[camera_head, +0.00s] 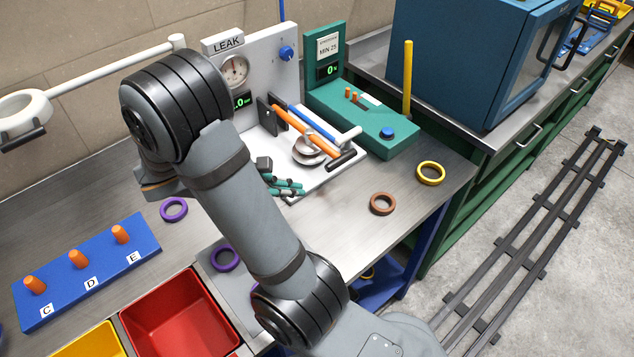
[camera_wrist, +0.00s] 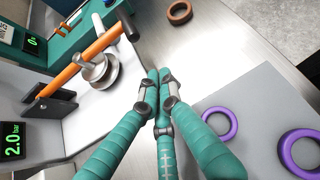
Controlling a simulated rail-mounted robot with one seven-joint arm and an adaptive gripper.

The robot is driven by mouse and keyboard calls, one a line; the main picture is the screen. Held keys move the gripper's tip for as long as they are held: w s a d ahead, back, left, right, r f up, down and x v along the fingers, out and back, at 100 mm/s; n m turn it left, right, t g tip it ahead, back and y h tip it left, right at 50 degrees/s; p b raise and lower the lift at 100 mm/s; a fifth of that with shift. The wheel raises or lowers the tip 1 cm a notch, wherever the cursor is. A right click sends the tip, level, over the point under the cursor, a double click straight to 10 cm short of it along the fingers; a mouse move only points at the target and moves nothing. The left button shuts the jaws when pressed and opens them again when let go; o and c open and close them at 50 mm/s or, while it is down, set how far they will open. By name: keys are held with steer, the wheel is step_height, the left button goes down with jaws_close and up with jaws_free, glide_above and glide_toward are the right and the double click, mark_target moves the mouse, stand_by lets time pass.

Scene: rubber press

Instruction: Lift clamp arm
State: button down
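The clamp arm is an orange bar (camera_head: 309,133) on the white LEAK station, hinged at a black bracket (camera_head: 270,115) and ending in a black crossbar handle (camera_head: 342,160). It slopes over a round metal fixture (camera_head: 308,150); I cannot tell whether they touch. In the wrist view the orange bar (camera_wrist: 80,66) crosses the upper left, with its handle (camera_wrist: 128,20) at the top. My gripper (camera_head: 303,187) has teal fingers and is at the front edge of the station, apart from the handle. In the wrist view my gripper's fingertips (camera_wrist: 158,74) are together with nothing between them.
Brown (camera_head: 382,203) and yellow (camera_head: 430,173) rings lie on the right of the bench. A blue peg board (camera_head: 90,268) and red bin (camera_head: 178,320) are at the left front.

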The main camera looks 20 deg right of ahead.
mark_target(325, 204)
steer(key=shift+d, duration=0.1)
stand_by(0.3)
steer(key=b+x, duration=0.1)
steer(key=x, duration=0.9)
steer(key=shift+s+d+f+b, duration=0.1)
steer(key=shift+d+f+b, duration=0.1)
steer(key=shift+b, duration=0.15)
steer(key=r, duration=0.1)
steer(key=r+p, duration=0.2)
steer(key=shift+w+a+r, duration=0.2)
steer(key=shift+w+a, duration=0.1)
steer(key=shift+w, duration=0.1)
steer(key=shift+a+r+p, duration=0.1)
steer(key=shift+r+p, duration=0.35)
steer(key=shift+r, duration=0.05)
steer(key=shift+w, duration=0.1)
